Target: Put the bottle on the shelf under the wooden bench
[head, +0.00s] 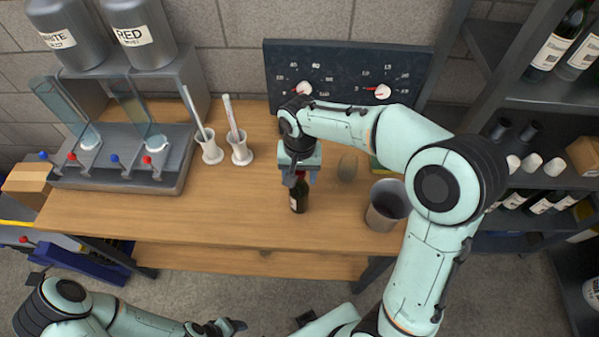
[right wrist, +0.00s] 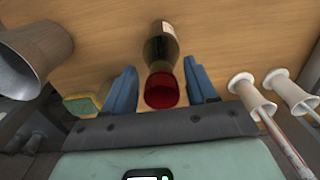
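A dark wine bottle (head: 299,197) with a pale label stands upright on the wooden bench (head: 250,220), near its front edge. In the right wrist view the bottle (right wrist: 160,48) shows its red capped top, between two blue fingers. My right gripper (head: 299,176) is directly above the bottle; in the right wrist view its fingers (right wrist: 160,88) are spread, with gaps on both sides of the red top. The shelf (head: 220,260) under the bench shows as a bare wooden board below the front edge. My left gripper (head: 222,327) is low at the bottom, away from the bench; its fingers are unclear.
A metal bucket (head: 381,212) stands right of the bottle. Two white holders (head: 240,153) with tubes stand to the left, beside a grey filling stand (head: 130,180). A gauge panel (head: 345,68) is at the back. A bottle rack (head: 520,100) stands at the right.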

